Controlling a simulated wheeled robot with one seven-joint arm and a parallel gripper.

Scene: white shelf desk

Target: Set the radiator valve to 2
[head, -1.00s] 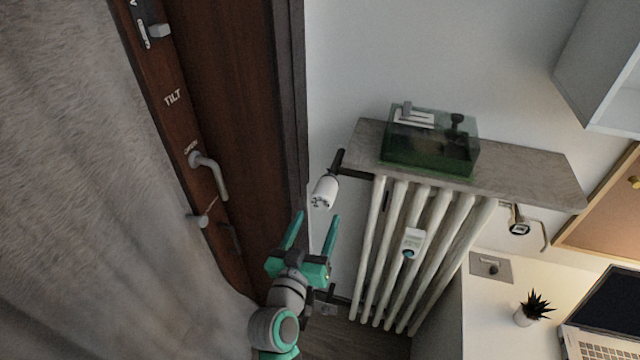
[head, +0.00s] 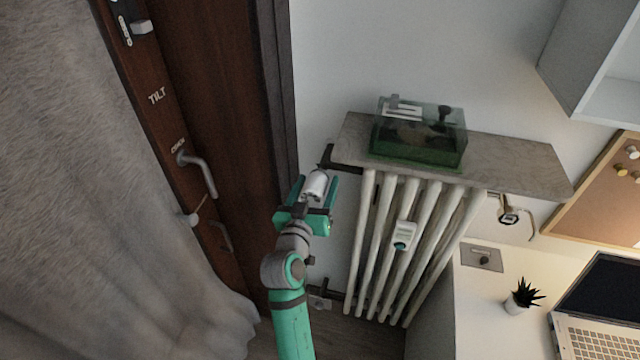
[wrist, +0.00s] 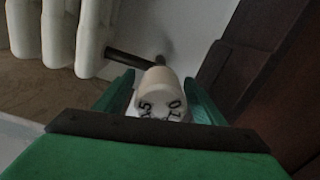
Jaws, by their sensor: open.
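The white radiator valve (head: 316,184) sticks out on a dark pipe at the upper left corner of the radiator (head: 388,250). My gripper (head: 318,184) is open, with one green finger on each side of the valve knob. In the wrist view the knob (wrist: 158,92) sits between the fingers of my gripper (wrist: 160,90). Dark marks that look like 5, 0 and 1 show on its face; the rest of the dial is hidden by my gripper. I cannot tell whether the fingers touch the knob.
A stone shelf (head: 520,165) over the radiator bears a green glass box (head: 418,135). The dark wooden door frame (head: 275,100) is close on the left, beside a grey curtain (head: 60,180). A desk with a laptop (head: 595,310) and a plant (head: 522,296) is at the right.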

